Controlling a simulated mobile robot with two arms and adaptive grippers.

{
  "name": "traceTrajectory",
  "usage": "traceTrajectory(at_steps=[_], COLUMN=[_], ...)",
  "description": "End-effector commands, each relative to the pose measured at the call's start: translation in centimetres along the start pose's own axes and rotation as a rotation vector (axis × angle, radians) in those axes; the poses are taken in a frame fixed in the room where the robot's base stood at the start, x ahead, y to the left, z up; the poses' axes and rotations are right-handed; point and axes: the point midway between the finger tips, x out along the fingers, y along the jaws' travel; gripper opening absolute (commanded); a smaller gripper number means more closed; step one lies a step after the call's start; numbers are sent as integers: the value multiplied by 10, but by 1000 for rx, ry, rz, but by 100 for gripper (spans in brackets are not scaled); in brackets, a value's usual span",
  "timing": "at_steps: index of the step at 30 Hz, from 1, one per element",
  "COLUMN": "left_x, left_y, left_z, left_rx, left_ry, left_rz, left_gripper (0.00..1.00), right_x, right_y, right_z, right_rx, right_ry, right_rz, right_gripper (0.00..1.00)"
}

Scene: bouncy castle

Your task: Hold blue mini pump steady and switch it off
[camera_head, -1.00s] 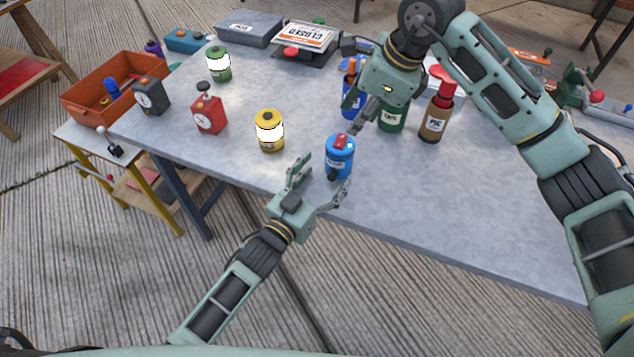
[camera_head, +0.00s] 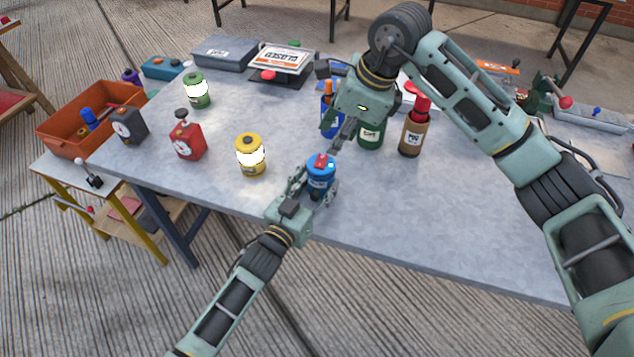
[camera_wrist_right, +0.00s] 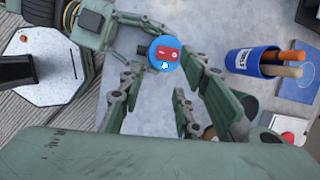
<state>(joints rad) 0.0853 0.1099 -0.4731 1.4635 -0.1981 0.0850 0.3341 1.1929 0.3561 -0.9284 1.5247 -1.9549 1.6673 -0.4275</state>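The blue mini pump (camera_head: 320,184) stands upright near the front edge of the grey table. A red switch (camera_head: 320,161) is on its top, with a small light-blue spot beside it. The pump top also shows in the right wrist view (camera_wrist_right: 157,44). My left gripper (camera_head: 315,188) has a finger on each side of the pump's body and appears closed on it; the exact contact is partly hidden. My right gripper (camera_head: 341,138) is above and behind the pump.
A yellow canister (camera_head: 250,157) stands left of the pump. A red device (camera_head: 186,142) is farther left. The table's front right is clear.

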Motion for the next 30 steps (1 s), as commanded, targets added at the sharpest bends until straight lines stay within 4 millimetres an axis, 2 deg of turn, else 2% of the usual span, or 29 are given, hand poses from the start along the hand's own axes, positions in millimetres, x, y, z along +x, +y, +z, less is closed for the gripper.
traceTrajectory(at_steps=[2,13,19,24,30], left_x=[0,0,0,0,0], left_y=[0,0,0,0,0], left_z=[0,0,0,0,0], left_rx=[0,0,0,0,0], left_ry=[0,0,0,-1,-1], left_rz=[0,0,0,0,0], left_gripper=[42,10,10,10,10], right_x=[0,0,3,11,16], right_y=[0,0,2,10,17], right_z=[0,0,-1,-2,-3], right_rx=[0,0,73,352,828], right_ry=[0,0,-26,-113,-229], right_rz=[0,0,19,96,257], right_gripper=[31,31,14,0,0])
